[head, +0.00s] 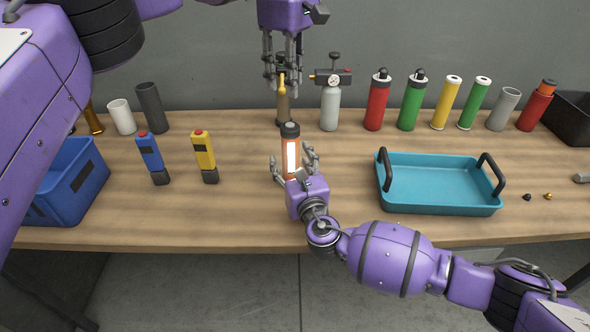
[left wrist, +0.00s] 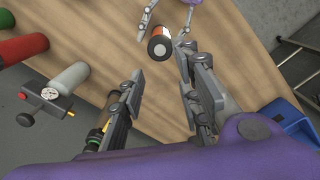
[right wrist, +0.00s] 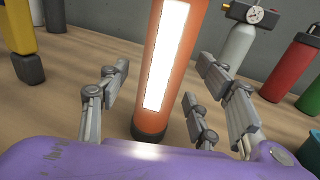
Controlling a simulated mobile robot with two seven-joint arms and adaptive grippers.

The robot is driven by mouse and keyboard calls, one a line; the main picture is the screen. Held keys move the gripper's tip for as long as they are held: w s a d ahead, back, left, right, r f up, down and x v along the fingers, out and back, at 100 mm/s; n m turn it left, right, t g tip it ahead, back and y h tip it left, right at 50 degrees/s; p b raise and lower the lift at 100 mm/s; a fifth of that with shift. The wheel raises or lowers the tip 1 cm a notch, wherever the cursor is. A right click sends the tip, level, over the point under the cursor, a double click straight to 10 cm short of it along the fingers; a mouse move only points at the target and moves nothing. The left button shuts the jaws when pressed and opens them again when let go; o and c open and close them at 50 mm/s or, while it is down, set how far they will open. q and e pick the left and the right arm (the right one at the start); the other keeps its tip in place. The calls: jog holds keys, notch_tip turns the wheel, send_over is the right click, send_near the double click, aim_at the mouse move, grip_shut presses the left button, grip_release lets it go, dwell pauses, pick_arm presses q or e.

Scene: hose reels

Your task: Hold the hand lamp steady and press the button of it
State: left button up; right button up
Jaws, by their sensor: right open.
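The hand lamp (head: 291,152) is orange with a dark cap and a bright white panel, standing upright on the table. It also shows in the left wrist view (left wrist: 160,45) from above and large in the right wrist view (right wrist: 163,75). My right gripper (head: 295,165) is open, with its fingers on both sides of the lamp and a gap showing in the right wrist view. My left gripper (head: 283,85) is open and empty, pointing down above and behind the lamp. The lamp's button cannot be made out.
A dark bottle with a yellow top (head: 283,108) stands just behind the lamp, near my left gripper. A gauge canister (head: 330,108) is right of it. Blue (head: 152,158) and yellow (head: 205,157) devices stand left. A teal tray (head: 440,183) lies right; bare table separates them.

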jog(key=shift+w+a, duration=0.1)
jog(key=shift+w, duration=0.1)
jog(key=c, duration=1.4)
pick_arm(q)
grip_shut()
pick_arm(e)
jog(key=shift+c, duration=0.2)
